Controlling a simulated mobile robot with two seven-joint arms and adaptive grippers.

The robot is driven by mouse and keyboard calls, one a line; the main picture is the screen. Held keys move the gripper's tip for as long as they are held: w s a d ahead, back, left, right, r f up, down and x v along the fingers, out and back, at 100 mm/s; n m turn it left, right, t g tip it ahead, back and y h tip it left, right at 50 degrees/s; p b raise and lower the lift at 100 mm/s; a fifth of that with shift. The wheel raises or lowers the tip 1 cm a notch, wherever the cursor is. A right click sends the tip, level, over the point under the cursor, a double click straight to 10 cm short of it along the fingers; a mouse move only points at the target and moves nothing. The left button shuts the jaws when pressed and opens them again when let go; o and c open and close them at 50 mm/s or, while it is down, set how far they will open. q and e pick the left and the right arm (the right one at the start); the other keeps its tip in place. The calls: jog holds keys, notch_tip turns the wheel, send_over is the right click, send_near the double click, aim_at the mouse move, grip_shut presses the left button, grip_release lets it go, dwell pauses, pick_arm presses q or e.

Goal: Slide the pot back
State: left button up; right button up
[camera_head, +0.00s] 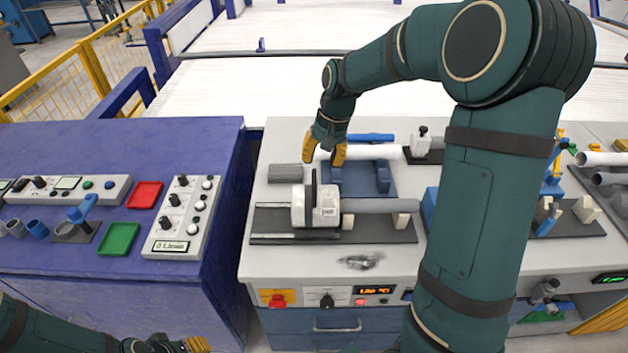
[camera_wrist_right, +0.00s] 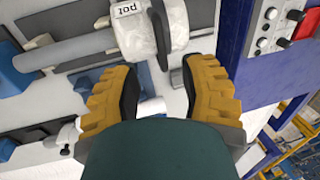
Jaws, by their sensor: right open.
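The white pot (camera_head: 326,206), a block with a label on its face, sits on a dark rail base (camera_head: 270,221) near the middle of the grey bench. Its "pot" label also shows in the right wrist view (camera_wrist_right: 146,28). A grey pipe (camera_head: 375,206) extends from the pot to the right. My right gripper (camera_head: 325,150) is open, behind and above the pot and apart from it. In the right wrist view the pot lies ahead of the yellow fingertips. My left gripper (camera_head: 180,347) is only partly in view at the bottom edge; its opening is unclear.
A white pipe (camera_head: 372,152) rests on a blue cradle (camera_head: 349,184), its left end near my right fingers. A short grey cylinder (camera_head: 285,173) lies left of them. A metal part (camera_head: 361,261) lies in front. A blue table (camera_head: 105,150) with control boxes stands left.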

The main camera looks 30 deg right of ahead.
aim_at(315, 182)
jog(key=f, duration=0.2)
jog(key=a+f, duration=0.1)
jog(key=f, duration=0.2)
jog(key=f+b, duration=0.1)
jog(key=f, duration=0.1)
jog(key=shift+w+a+f, duration=0.15)
jog(key=shift+w, duration=0.2)
grip_shut()
